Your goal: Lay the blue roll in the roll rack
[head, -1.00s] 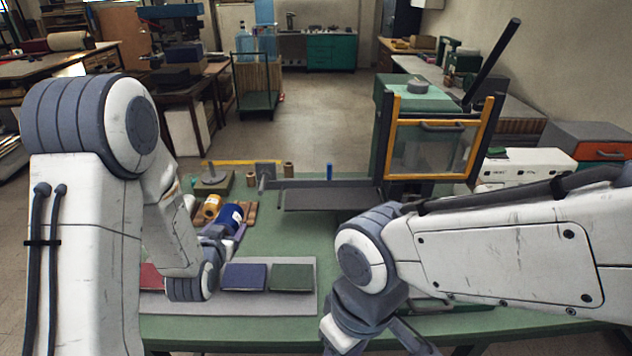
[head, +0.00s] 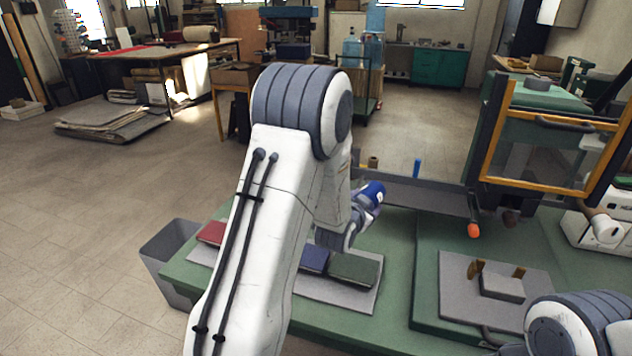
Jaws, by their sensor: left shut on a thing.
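The blue roll (head: 373,191), with a white label, shows just right of my left wrist, tilted. My left gripper (head: 364,203) is shut on it above the green table (head: 410,265); the arm hides part of the jaws. The roll rack is not clearly visible; my left arm covers that part of the table. My right arm shows only at the bottom right, and its gripper is out of view.
Red (head: 211,233), blue (head: 314,260) and green covers (head: 354,268) lie on a grey board below my left wrist. A grey bin (head: 172,255) stands at the table's left end. A press with a yellow-framed guard (head: 550,150) and a grey plate with posts (head: 510,315) occupy the right.

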